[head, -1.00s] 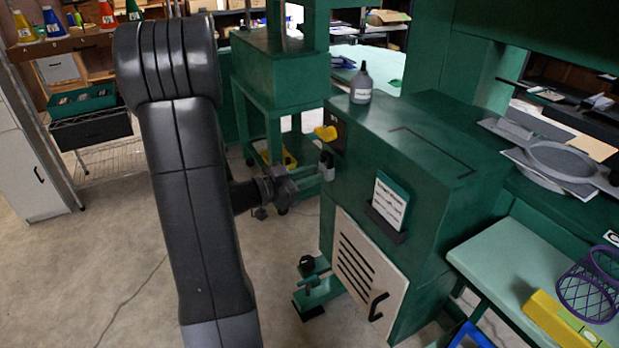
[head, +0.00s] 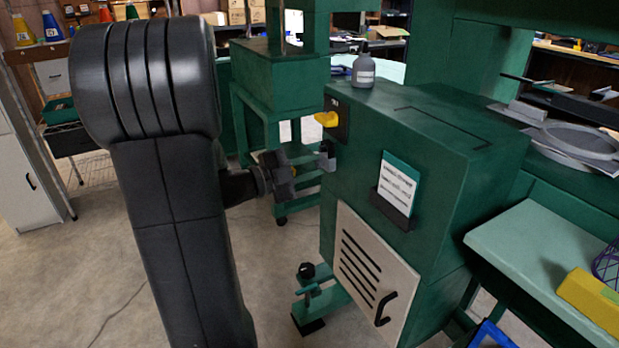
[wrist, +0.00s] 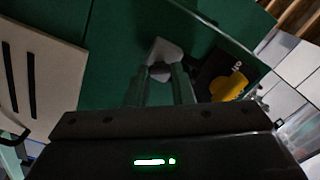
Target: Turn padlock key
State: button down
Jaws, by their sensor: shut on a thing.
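The padlock (head: 326,150) is a small grey block on the left-hand face of the green machine cabinet (head: 360,200). It also shows in the wrist view (wrist: 164,50), against the green panel. My gripper (head: 316,165) reaches it from the left. In the wrist view my gripper (wrist: 159,80) has its two fingers close together just in front of the padlock's face, around a small round grey piece that looks like the key (wrist: 159,71). The gripper is shut on it. The key's shape and its turn angle are mostly hidden between the fingers.
A yellow switch handle (head: 327,119) on a black plate sits just above the padlock. A grey bottle (head: 363,71) stands on the cabinet top. A vented cream door (head: 372,265) with a black handle is below. Open floor lies to the left.

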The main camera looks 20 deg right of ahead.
jog(key=m+b, duration=0.3)
jog(key=shift+f, duration=0.25)
jog(key=shift+m+b, duration=0.75)
jog(key=shift+m, duration=0.25)
jog(key=shift+r, duration=0.15)
jog(key=c, duration=1.2)
grip_release()
jog(key=shift+c, duration=0.2)
jog(key=s+a+p, duration=0.1)
jog(key=a+p, duration=0.1)
jog(key=a, duration=1.1)
jog(key=shift+a+m, duration=0.3)
jog(key=shift+a, duration=0.1)
jog(key=shift+s+d, duration=0.1)
